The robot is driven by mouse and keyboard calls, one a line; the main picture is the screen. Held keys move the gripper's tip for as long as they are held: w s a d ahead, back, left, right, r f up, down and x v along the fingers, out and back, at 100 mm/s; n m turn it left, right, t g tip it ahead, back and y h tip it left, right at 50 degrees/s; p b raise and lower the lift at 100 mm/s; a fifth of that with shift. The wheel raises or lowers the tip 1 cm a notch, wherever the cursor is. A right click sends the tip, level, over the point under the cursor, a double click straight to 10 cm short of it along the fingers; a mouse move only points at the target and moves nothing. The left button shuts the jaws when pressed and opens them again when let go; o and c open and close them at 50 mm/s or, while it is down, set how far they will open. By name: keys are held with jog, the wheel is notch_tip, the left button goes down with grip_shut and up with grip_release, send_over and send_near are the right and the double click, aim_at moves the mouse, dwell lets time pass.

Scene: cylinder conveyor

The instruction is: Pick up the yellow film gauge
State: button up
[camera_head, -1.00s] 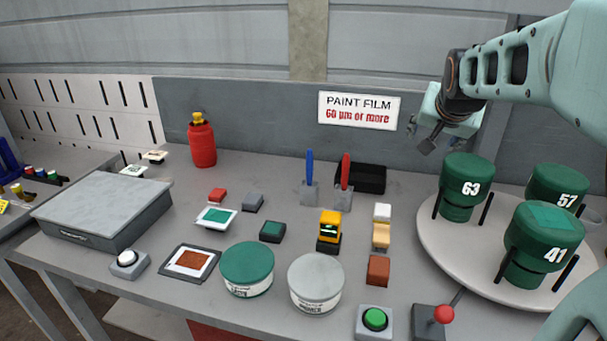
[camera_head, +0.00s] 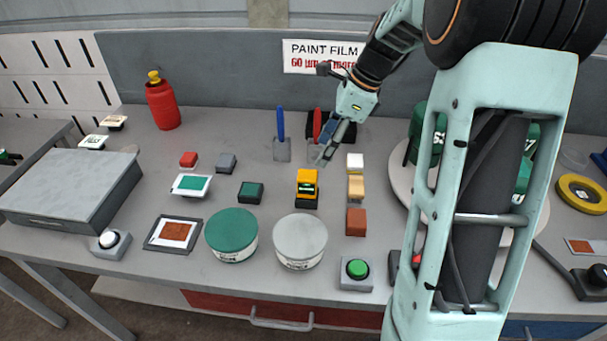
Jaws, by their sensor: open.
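The yellow film gauge (camera_head: 307,183) stands upright on a dark base on the grey table, near the middle of the view. It has a small lit display on its front. My gripper (camera_head: 322,157) is open and empty, pointing down, above and slightly behind the gauge to its right. It is apart from the gauge. My gripper partly covers the red-handled tool and the black box behind it.
The grey can (camera_head: 300,240) and green-lidded can (camera_head: 231,235) stand in front of the gauge. White, tan and brown blocks (camera_head: 356,222) line its right side. A dark green block (camera_head: 251,192) is at its left. My arm hides much of the turntable.

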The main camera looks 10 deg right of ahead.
aim_at(308, 175)
jog(key=x, duration=1)
jog(key=shift+s+a+f, duration=0.2)
jog(key=shift+f, duration=0.15)
jog(key=shift+c, duration=0.4)
jog(key=c, duration=1.2)
jog(key=shift+c, duration=0.2)
jog(key=shift+r, duration=0.1)
